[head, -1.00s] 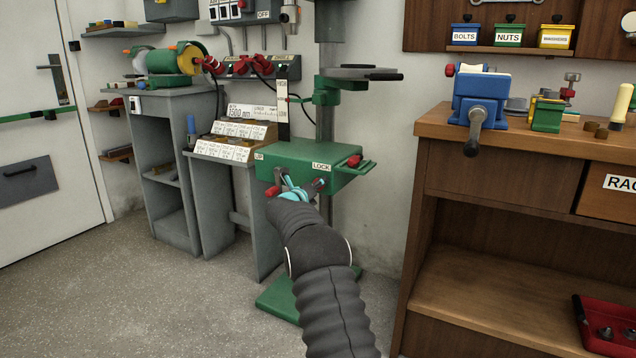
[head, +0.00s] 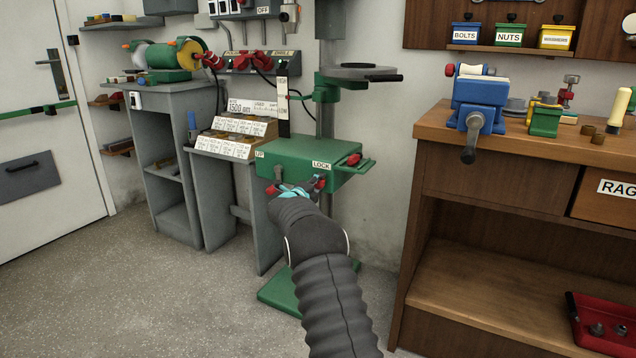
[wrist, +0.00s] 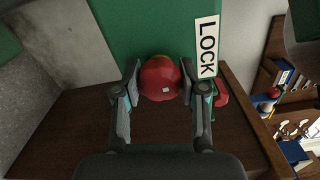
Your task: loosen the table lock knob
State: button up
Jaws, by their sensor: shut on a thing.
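The table lock knob (wrist: 160,78) is a round red knob below the white LOCK label on the green table's front. In the wrist view it sits between the two fingers of my gripper (wrist: 160,90), which are shut on it from both sides. In the head view my gripper (head: 303,188) reaches the front of the green table (head: 300,155), and the red knob (head: 320,183) shows at its fingertips, partly hidden by them. The LOCK label also shows in the head view (head: 321,166).
Another red knob (head: 271,189) is at the table's left, below the UP label. A red-tipped handle (head: 354,159) is on its right side. The grey drill column (head: 325,120) rises behind. A wooden workbench (head: 510,150) with a blue vice stands right. Open floor lies at left.

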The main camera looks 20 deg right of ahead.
jog(key=shift+r, duration=0.1)
dwell(0.3)
jog(key=o, duration=1.2)
jog(key=shift+c, duration=0.2)
jog(key=v, duration=1.2)
